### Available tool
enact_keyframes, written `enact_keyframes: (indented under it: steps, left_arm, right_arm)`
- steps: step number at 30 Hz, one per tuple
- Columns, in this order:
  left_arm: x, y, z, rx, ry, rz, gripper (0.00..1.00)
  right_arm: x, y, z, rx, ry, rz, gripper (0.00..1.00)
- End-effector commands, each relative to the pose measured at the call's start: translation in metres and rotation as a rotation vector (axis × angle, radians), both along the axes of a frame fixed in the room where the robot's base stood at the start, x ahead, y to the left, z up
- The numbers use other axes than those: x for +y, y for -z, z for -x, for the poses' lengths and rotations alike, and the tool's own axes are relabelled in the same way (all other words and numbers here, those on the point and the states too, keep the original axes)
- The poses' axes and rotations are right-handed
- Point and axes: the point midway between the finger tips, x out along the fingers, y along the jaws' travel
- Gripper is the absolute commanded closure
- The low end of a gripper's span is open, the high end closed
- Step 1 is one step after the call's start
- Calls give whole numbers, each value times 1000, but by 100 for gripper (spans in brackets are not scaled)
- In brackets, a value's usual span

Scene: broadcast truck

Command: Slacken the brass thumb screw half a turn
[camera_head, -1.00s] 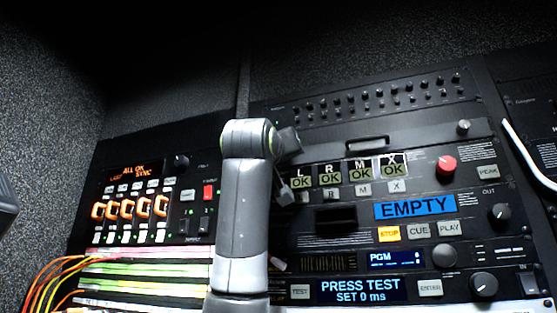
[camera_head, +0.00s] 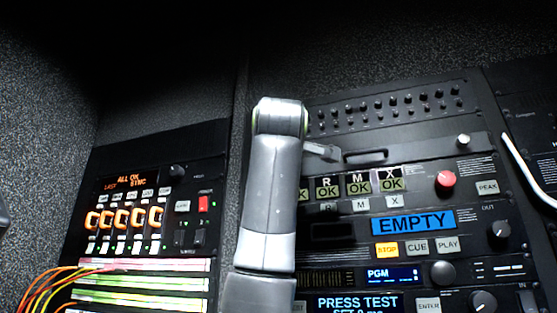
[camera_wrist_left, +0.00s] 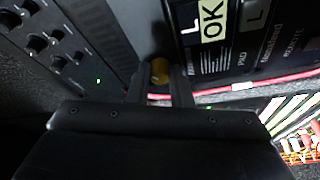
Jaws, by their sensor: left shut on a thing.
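The brass thumb screw (camera_wrist_left: 160,70) shows in the left wrist view as a small golden head at the dark panel's edge. My left gripper (camera_wrist_left: 161,86) has one finger on each side of it and is shut on it. In the head view my left arm's grey wrist stands in front of the panel's left part. It hides the brass screw and the fingertips there.
Rows of small knobs (camera_head: 385,105) sit above. Coloured cables (camera_head: 45,285) hang at lower left.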

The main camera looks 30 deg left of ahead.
Motion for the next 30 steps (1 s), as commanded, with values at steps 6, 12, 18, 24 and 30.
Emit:
enact_keyframes:
  steps: [6,12,18,24,30]
  left_arm:
    - [-1,-5,0,-47,1,201,100]
    - [-1,-7,0,-91,1,386,100]
    - [0,-8,0,-135,0,568,100]
    - [1,-9,0,-175,0,733,100]
    - [1,-9,0,-205,1,858,100]
  right_arm:
    - [0,-15,0,0,0,0,100]
    - [0,-27,0,0,0,0,100]
    - [0,-37,0,0,0,0,100]
    - [0,-45,0,0,0,0,100]
    - [0,-50,0,0,0,-1,100]
